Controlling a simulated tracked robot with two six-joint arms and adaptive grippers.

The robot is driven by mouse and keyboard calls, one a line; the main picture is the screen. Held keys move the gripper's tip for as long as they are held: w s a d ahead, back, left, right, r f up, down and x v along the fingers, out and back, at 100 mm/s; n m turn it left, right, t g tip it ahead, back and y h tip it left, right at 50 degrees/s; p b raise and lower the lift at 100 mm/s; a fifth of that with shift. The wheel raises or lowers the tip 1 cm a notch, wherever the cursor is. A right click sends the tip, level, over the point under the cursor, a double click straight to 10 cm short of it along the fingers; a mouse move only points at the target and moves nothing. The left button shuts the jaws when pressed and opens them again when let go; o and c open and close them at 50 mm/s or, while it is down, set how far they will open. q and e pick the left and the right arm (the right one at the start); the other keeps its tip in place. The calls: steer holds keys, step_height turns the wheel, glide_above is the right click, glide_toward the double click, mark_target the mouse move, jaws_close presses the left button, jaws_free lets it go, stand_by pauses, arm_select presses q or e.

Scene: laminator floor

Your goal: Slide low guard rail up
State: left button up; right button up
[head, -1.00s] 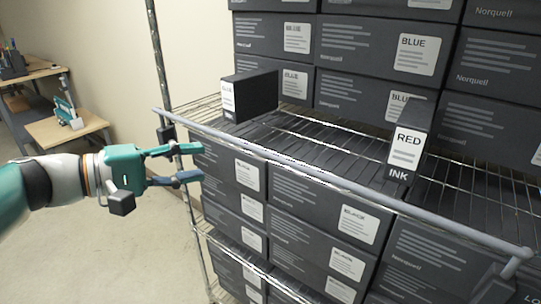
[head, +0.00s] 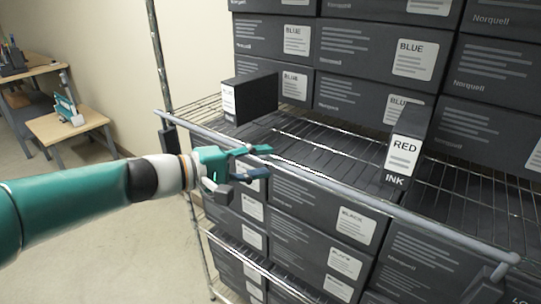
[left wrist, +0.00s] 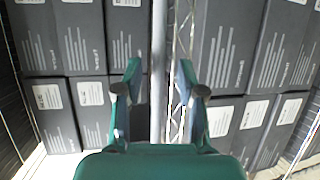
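The low guard rail (head: 345,192) is a grey bar that runs along the front of the wire shelf, from the left post down to the lower right in the head view. My left gripper (head: 264,161) is at the rail's left part, its fingers pointing at the shelf. In the left wrist view the fingers (left wrist: 158,80) are apart, and the rail (left wrist: 158,40) runs between them with gaps on both sides. I cannot tell how deep the rail sits between the fingers. My right gripper is not in view.
A black box (head: 250,97) and a RED ink box (head: 405,150) stand on the wire shelf (head: 310,150) behind the rail. Stacked dark cartons (head: 335,215) fill the space below. A small wooden table (head: 75,124) stands at the left, with free floor before it.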

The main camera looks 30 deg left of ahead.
arm_select(q)
steer(key=shift+x, duration=1.4)
jaws_close()
